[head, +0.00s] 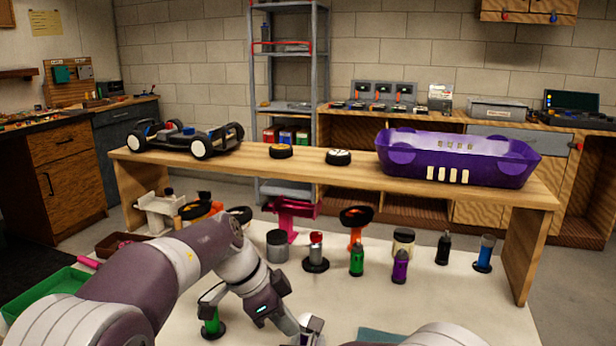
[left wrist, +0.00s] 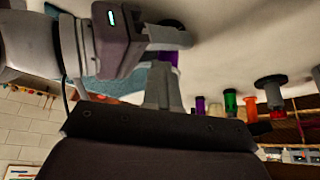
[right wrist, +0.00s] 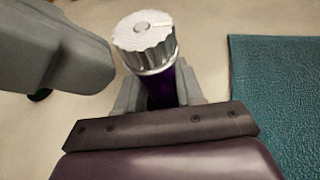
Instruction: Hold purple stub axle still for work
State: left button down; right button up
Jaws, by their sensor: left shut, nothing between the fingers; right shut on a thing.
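A purple stub axle (right wrist: 162,88) with a ribbed silver cap is between the fingers of my right gripper (right wrist: 158,92), which is shut on it. Part of its purple body shows in the left wrist view (left wrist: 167,57). My left gripper (head: 291,326) is shut and empty in the head view, low in the picture. Its grey fingers show in the left wrist view (left wrist: 160,84), close to the purple piece; I cannot tell whether they touch it. In the head view the held axle is mostly hidden.
A purple car body (head: 455,157) and a car chassis (head: 187,139) stand on the raised wooden shelf (head: 320,172). A purple bottle (head: 400,267) and several other bottles stand on the pale bench beneath. A teal mat (right wrist: 275,95) lies to the right in the right wrist view.

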pick_arm(q)
jog(key=shift+w, duration=0.2)
jog(key=shift+w+a, duration=0.2)
jog(key=shift+w, duration=0.95)
